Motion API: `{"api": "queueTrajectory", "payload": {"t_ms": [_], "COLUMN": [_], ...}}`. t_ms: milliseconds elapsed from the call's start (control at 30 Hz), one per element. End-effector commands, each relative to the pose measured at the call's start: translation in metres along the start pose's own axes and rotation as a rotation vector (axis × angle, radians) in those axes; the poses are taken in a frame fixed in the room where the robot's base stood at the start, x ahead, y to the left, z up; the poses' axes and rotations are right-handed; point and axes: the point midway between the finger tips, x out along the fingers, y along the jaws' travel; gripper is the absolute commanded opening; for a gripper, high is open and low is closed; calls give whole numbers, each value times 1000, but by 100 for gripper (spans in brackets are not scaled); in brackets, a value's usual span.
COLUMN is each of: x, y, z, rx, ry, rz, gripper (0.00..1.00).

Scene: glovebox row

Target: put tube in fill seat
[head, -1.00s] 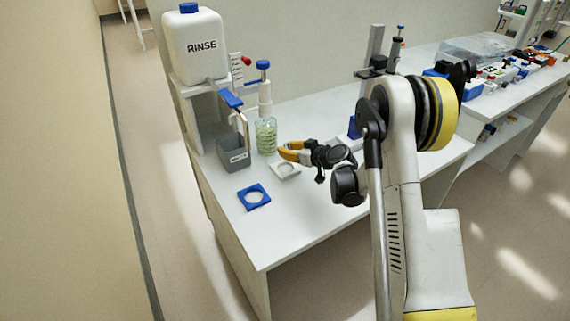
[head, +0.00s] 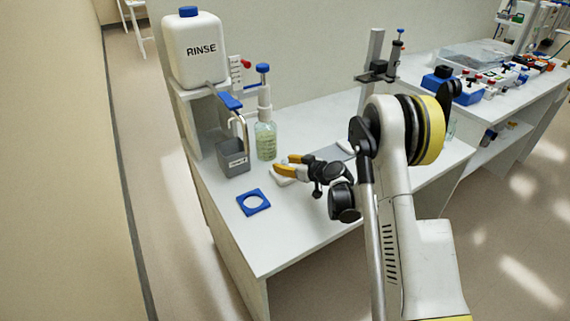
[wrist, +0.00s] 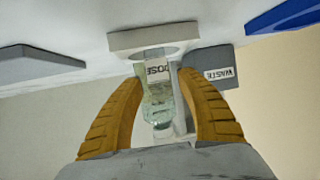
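My gripper (head: 282,166) has yellow fingers and hangs low over the bench, beside a white seat plate (head: 281,180). In the wrist view my gripper (wrist: 160,78) has its fingers spread, with a clear gap between them. The white plate (wrist: 153,39) lies just past the fingertips and has a round recess. A clear, greenish bottle (head: 266,141) stands behind the plate. In the wrist view the bottle (wrist: 159,92) appears upside down between the fingers, labelled DOSE, and looks farther off than they are. I cannot make out a separate tube in either view.
A grey WASTE cup (head: 233,154) stands left of the bottle, below the white RINSE tank (head: 194,48). A blue square plate with a hole (head: 253,202) lies in front. A grey plate (wrist: 40,63) is at the left in the wrist view.

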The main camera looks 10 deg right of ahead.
Motion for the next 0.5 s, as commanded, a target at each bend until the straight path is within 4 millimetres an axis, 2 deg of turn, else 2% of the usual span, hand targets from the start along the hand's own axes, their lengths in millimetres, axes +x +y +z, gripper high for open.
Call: {"api": "queueTrajectory", "payload": {"t_ms": [267,367,500], "x": [-6,-23,-56], "y": [0,1,1], "z": [-4,-5,-6], "rx": [0,0,1], "ry": [0,0,0], "rz": [1,2,3], "gripper": [44,44,44]}}
